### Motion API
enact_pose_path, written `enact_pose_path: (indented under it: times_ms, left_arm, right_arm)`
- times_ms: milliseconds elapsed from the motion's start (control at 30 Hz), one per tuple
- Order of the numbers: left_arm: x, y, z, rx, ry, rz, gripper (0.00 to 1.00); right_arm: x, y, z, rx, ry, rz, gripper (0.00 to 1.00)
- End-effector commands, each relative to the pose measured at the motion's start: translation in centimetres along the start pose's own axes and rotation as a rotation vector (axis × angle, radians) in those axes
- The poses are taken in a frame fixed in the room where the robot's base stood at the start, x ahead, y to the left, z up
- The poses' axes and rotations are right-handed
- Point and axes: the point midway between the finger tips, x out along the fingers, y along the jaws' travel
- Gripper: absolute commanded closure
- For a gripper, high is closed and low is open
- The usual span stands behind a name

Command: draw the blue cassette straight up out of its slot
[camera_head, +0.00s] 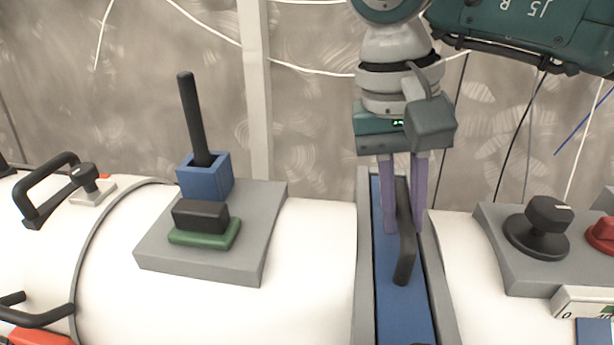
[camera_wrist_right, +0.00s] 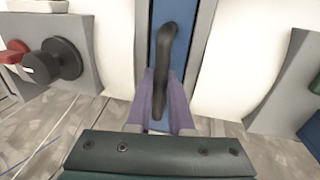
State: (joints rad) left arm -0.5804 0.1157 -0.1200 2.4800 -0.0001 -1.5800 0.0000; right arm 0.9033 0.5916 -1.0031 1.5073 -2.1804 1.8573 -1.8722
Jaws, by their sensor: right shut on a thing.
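The blue cassette (camera_head: 396,300) sits in a slot between two grey rails (camera_head: 364,270) on the white cylinder. A black bar handle (camera_head: 404,260) stands on its top. My right gripper (camera_head: 404,215) comes down from above with its purple fingers on either side of the handle's far part, shut on it. In the right wrist view the blue cassette (camera_wrist_right: 158,20) shows between the rails, and the handle (camera_wrist_right: 168,50) runs between the fingers (camera_wrist_right: 160,105). How deep the cassette sits is hard to tell. My left gripper is not in view.
To the left, a grey plate (camera_head: 200,258) bears a blue socket (camera_head: 205,178) with an upright black lever (camera_head: 192,115) and a green-based black block (camera_head: 202,220). To the right stands a black knob (camera_head: 540,225) near a red one (camera_head: 602,236). White cables hang behind.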

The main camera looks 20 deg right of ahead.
Motion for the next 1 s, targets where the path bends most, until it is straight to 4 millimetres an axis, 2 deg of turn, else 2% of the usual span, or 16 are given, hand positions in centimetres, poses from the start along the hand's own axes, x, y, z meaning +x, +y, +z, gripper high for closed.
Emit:
enact_pose_path:
  times_ms: [533,1000]
  left_arm:
    - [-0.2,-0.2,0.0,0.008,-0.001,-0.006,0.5]
    - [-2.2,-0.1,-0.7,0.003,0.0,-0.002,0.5]
  right_arm:
    - [-0.4,0.0,-0.1,0.0,0.002,-0.002,1.0]
    - [-3.5,0.7,-0.1,0.001,0.003,-0.002,1.0]
